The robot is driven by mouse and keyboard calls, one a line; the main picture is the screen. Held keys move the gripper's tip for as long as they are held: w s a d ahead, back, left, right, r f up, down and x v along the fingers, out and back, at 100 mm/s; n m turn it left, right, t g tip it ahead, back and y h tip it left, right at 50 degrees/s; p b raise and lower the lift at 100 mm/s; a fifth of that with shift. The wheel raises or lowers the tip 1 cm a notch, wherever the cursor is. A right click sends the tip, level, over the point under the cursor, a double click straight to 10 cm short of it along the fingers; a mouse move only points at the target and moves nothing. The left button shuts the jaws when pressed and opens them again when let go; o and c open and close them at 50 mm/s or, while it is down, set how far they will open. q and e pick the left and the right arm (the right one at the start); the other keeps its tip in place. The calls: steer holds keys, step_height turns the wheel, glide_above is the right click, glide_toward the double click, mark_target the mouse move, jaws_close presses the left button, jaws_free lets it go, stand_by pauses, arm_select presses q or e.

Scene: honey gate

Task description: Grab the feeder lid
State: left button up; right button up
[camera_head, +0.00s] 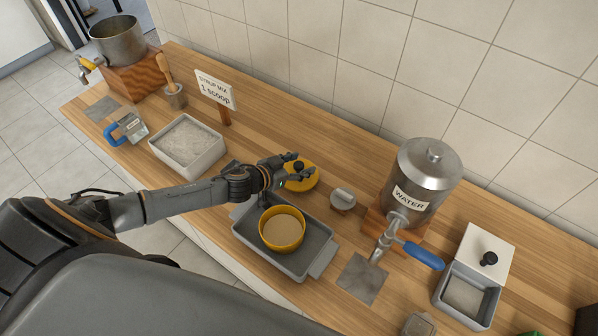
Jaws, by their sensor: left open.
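The yellow feeder lid (307,184) lies on the wooden counter just behind the grey tray. My left gripper (292,167) is open at the lid, its fingers covering the lid's left part. I cannot tell whether the fingers touch it. A dark knob-like part shows near the fingertips. The yellow feeder (283,247), a round tub with tan contents, stands uncovered in the grey tray (316,245). My right gripper is not in view.
A small round metal-topped item (342,199) stands right of the lid. Further right is the water dispenser (425,180) with a blue-handled tap. A white bin (188,143) of pale powder and a "syrup mix 1 scoop" sign (215,89) stand left. The tiled wall runs behind.

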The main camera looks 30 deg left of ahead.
arm_select(q)
steer(key=shift+c, duration=0.2)
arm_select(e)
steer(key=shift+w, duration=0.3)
arm_select(q)
jaws_close()
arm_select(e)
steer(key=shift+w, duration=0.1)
arm_select(q)
steer(key=shift+r, duration=0.15)
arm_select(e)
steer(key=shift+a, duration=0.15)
arm_select(q)
steer(key=shift+r, duration=0.2)
step_height(320, 180, up, 2)
steer(key=s+d+r+b, duration=0.2)
steer(key=s+r+b, duration=0.1)
steer(key=s+r, duration=0.7)
steer(key=s, duration=0.4)
steer(key=shift+r, duration=0.2)
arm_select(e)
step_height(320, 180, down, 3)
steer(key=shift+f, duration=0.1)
